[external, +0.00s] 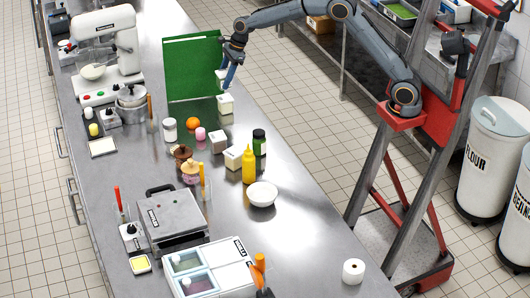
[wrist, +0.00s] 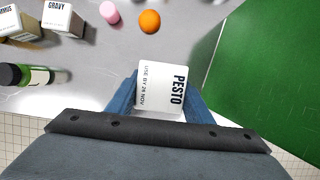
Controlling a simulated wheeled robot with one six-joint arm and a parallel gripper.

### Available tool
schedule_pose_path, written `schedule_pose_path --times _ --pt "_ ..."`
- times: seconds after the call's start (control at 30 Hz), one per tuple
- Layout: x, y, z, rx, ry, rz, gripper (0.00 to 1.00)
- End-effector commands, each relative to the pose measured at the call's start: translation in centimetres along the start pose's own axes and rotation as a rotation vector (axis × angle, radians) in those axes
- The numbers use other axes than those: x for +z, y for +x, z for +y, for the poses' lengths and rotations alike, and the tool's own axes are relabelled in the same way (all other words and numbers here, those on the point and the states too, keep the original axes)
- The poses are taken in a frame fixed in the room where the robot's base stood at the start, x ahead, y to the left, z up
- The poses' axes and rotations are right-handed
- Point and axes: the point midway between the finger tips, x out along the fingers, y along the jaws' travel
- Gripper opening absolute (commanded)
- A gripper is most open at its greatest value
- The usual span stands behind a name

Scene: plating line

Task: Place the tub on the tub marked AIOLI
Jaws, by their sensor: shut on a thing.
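My gripper (external: 226,78) is shut on a white tub (external: 221,77). In the wrist view the held tub (wrist: 160,88) reads PESTO on its top, between the blue fingers of my gripper (wrist: 158,98). Another white tub (external: 225,104) stands on the counter below the held one, with a gap between them in the external view. Its label cannot be read there, and it does not show in the wrist view, where the held tub may cover it. No AIOLI label is readable in either view.
A green upright panel (external: 190,60) stands close beside my gripper. Tubs marked GRAVY (wrist: 62,17) and one ending in MMUS (wrist: 20,20) stand on the counter, near an orange (external: 193,123), a pink item (external: 200,134), a dark bottle (external: 259,142) and a yellow bottle (external: 249,166).

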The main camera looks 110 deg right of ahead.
Motion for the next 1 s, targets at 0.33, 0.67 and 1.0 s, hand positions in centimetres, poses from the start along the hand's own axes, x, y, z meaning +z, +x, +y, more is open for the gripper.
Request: schedule_pose_path --times 0.33,0.67,1.0 --pt "-1.2 2.9 0.1 0.001 0.000 0.000 0.19" --pt "-1.9 4.7 0.0 0.000 -0.002 -0.001 0.19" --pt "-2.0 5.0 0.1 0.000 -0.002 -0.001 0.65"
